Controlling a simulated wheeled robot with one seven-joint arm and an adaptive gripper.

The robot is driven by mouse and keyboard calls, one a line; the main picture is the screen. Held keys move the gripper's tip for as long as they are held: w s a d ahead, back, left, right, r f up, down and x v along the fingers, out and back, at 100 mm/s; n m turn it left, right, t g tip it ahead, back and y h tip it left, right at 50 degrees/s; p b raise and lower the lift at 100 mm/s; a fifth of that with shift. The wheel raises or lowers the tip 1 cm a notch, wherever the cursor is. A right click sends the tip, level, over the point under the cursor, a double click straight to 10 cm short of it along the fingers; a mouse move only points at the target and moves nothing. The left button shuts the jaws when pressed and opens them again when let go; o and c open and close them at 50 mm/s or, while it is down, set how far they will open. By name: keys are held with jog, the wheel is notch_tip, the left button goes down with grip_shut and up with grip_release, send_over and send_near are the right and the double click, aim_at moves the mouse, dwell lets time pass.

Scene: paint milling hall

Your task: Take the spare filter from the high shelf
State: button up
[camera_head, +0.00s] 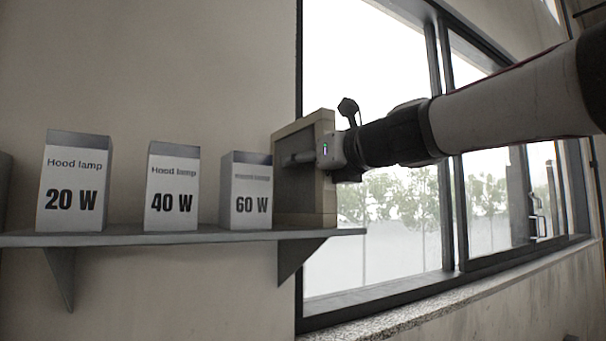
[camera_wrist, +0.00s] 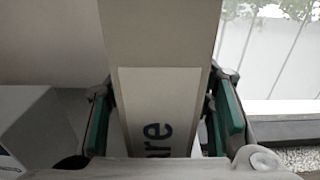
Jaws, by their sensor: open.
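The spare filter (camera_head: 327,200) is a tan-framed box with a darker recessed face. It stands upright at the right end of the high shelf (camera_head: 180,237). My gripper (camera_head: 300,158) reaches in from the right at the filter's upper half. In the wrist view the filter (camera_wrist: 157,45) runs between the two green-padded fingers of my gripper (camera_wrist: 163,112), which are open on either side of it. A pale label on it shows the letters "are"; the rest of the word is hidden. Whether either pad touches the filter I cannot tell.
Lamp boxes marked 20 W (camera_head: 70,180), 40 W (camera_head: 171,190) and 60 W (camera_head: 246,190) stand left of the filter, the 60 W box closest. A dark-framed window (camera_head: 385,240) is on the right, with a stone sill (camera_head: 420,316) below. The shelf ends just right of the filter.

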jog(key=shift+w+a, duration=0.15)
jog(key=shift+w, duration=0.1)
grip_shut()
jog(key=shift+r, duration=0.1)
notch_tip(320, 180, up, 18)
jog(key=p, duration=0.6)
jog(key=shift+p, duration=0.35)
